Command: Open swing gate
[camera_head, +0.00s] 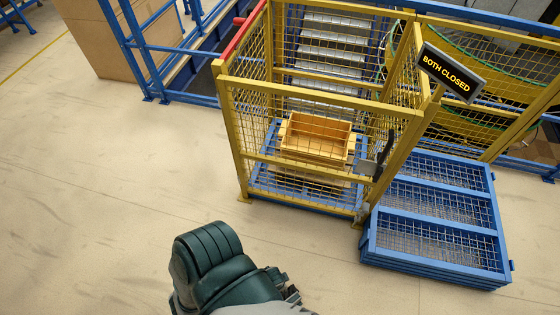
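The yellow mesh swing gate (297,150) closes the front of a yellow cage and looks shut. A black handle (384,157) with a grey latch plate (367,167) sits at its right edge, by the right post. A black sign (450,72) on that post reads "BOTH CLOSED". A dark green part of my own body shows at the bottom middle, well apart from the gate. No gripper fingers can be made out, and nothing of mine touches the gate or handle.
A wooden crate (316,134) sits inside the cage on a blue base. Blue mesh-topped frames (436,236) are stacked right of the gate, close to its latch side. Blue railings (185,100) stand at the back left. The floor (110,200) in front and left is clear.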

